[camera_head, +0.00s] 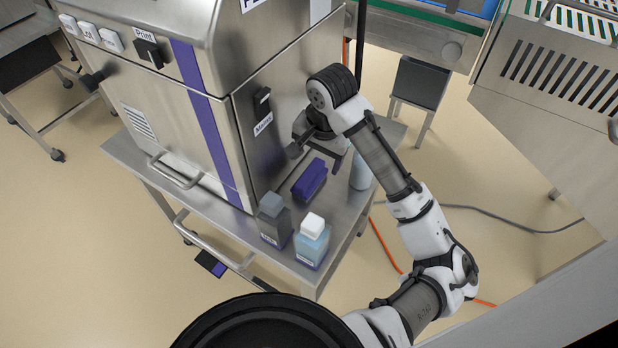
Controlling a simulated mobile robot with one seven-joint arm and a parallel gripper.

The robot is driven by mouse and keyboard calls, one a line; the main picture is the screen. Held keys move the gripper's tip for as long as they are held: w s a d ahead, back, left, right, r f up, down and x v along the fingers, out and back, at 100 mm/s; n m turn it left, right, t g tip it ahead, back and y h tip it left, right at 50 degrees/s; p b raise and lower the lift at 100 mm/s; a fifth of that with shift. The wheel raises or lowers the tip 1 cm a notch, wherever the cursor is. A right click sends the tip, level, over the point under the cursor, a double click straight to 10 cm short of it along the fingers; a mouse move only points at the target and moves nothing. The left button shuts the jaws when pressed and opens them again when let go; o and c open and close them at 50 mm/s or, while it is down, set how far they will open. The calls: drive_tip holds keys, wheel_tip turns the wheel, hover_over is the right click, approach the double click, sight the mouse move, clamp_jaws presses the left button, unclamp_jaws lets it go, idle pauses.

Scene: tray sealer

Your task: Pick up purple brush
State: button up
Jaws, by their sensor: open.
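The purple brush (309,178) lies on the steel side shelf of the machine, close to the machine's wall. Its block-shaped purple body faces up, and its underside is hidden. My gripper (314,150) is at the end of my arm, just behind and above the brush in the picture, with its fingers open. It appears apart from the brush, though the exact gap is hard to tell from this angle. Part of the fingers is hidden by the gripper body and wrist.
A dark-grey bottle (273,220) and a light-blue bottle with a white cap (312,240) stand in front of the brush on the shelf (349,215). A pale cylinder (361,172) stands right of it, near my arm. The steel machine (190,110) walls off the left.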

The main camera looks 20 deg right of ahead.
sight(311, 173)
drive_tip(key=shift+w+f, duration=0.2)
drive_tip(key=shift+f, duration=0.9)
drive_tip(key=shift+w+a+f+p, duration=0.15)
drive_tip(key=shift+a+f, duration=0.05)
drive_tip(key=shift+f, duration=0.7)
drive_tip(key=shift+w+a+f+p, duration=0.15)
drive_tip(key=shift+f, duration=0.8)
drive_tip(key=shift+w+a+f+p, duration=0.15)
drive_tip(key=shift+a+f, duration=0.05)
drive_tip(key=shift+f, duration=0.7)
drive_tip(key=c, duration=1.1)
